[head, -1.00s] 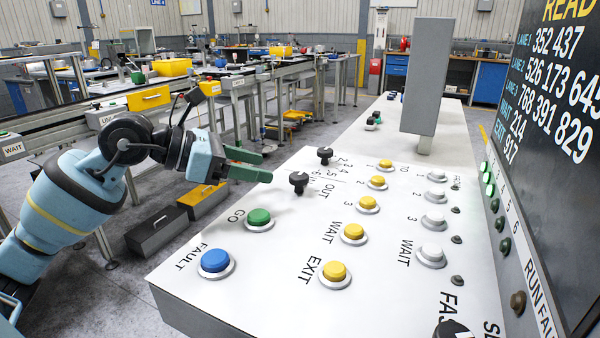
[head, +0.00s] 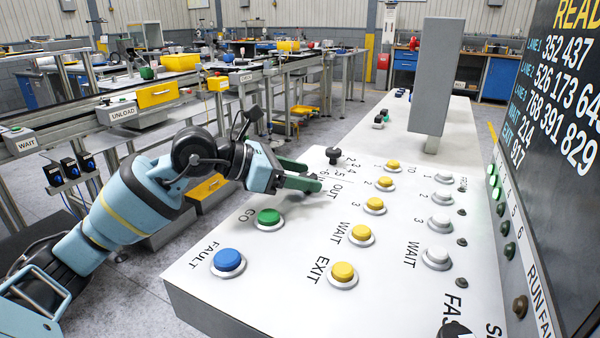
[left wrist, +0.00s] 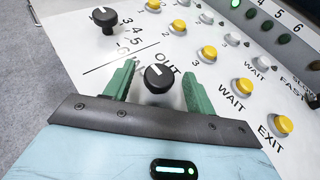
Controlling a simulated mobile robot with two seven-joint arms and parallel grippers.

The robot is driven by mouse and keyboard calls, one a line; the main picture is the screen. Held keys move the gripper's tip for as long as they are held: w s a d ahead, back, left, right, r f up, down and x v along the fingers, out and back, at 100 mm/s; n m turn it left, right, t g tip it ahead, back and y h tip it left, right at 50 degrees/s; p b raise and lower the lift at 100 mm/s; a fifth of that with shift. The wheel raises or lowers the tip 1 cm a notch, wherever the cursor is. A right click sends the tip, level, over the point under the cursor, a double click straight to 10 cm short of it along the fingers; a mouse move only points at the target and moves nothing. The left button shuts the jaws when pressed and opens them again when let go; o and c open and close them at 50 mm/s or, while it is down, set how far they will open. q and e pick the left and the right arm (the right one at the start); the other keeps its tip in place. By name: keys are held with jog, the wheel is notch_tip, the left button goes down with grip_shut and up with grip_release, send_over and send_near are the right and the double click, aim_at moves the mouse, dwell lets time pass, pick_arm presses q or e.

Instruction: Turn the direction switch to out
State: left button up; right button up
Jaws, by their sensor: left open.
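The direction switch is a black knob (left wrist: 157,78) with a white pointer line, beside the printed word OUT in the left wrist view. In the head view it is hidden behind my left gripper (head: 312,180). My left gripper also shows in the left wrist view (left wrist: 155,82); its two green fingers are open, one on each side of the knob. I cannot tell whether they touch it. A second black knob (left wrist: 104,18), by a column of numbers, stands farther off; it shows in the head view too (head: 333,156). My right gripper is not in view.
The white sloped panel (head: 290,295) carries a blue FAULT button (head: 228,261), a green GO button (head: 269,217), several yellow buttons and several white buttons. A grey post (head: 436,80) rises at the back. A dark sign board (head: 560,130) borders the right side.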

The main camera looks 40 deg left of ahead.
pick_arm(q)
jog(key=shift+c, duration=0.5)
jog(key=c, duration=0.9)
jog(key=shift+w+m+h, duration=0.1)
jog(key=shift+m+h, duration=0.2)
jog(key=shift+m, duration=0.1)
jog(key=m+g+h, duration=0.2)
jog(key=shift+w+a+r+m+h+p, duration=0.1)
jog(key=shift+w+a+m+h+p, duration=0.1)
jog(key=shift+m+h+p, duration=0.1)
jog(key=m+g+h+p, duration=0.1)
jog(key=m+g+h, duration=0.1)
jog(key=m+g, duration=0.1)
jog(key=shift+w+m+g, duration=0.15)
jog(key=shift+m+g, duration=0.15)
jog(key=shift+g, duration=0.1)
jog(key=shift+w+a+m+g+h+b, duration=0.1)
jog(key=shift+w+m+g+h+b, duration=0.15)
jog(key=shift+m+g, duration=1.1)
jog(key=shift+m+g+h+b, duration=0.15)
jog(key=shift+m+g+h, duration=0.2)
jog(key=shift+m+g, duration=1)
jog(key=shift+g, duration=0.5)
